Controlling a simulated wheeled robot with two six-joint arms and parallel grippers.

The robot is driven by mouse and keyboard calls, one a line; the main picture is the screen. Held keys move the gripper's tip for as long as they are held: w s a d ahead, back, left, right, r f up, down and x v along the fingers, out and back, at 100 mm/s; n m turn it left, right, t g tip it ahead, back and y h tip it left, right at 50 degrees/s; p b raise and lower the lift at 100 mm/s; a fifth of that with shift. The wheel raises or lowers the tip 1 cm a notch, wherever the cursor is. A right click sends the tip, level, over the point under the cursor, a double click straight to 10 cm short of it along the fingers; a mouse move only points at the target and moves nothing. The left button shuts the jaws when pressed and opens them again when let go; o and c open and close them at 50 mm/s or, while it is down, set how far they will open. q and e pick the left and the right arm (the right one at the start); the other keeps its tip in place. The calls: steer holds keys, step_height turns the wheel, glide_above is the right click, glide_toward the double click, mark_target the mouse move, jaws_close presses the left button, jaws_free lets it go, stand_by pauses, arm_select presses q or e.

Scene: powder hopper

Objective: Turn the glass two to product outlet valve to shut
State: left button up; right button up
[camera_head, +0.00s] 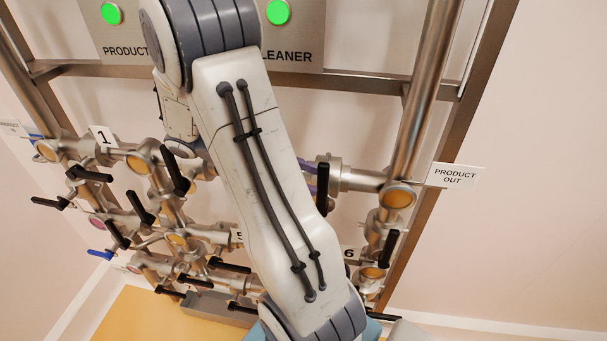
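A rack of steel pipes carries round amber sight glasses and black-handled valves. A plate marked 1 (103,136) hangs at the upper left; no plate marked 2 shows. The PRODUCT OUT sign (455,176) is at the right, beside an amber sight glass (398,197). A black valve handle (322,188) hangs down just right of my arm, on the pipe run leading to that glass. I cannot tell which valve is the named one. My large arm crosses the middle and hides much of the rack. No gripper fingertips show clearly.
Several black handles crowd the left pipes, one of them hanging down (177,172). A blue handle (99,253) is at the lower left. A plate marked 6 (349,254) is by the lower right pipes. Two green lights sit on the top panel. The right wall is clear.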

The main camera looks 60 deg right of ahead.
steer(key=v, duration=1)
steer(key=shift+w, duration=0.25)
steer(key=shift+a, duration=0.2)
stand_by(0.3)
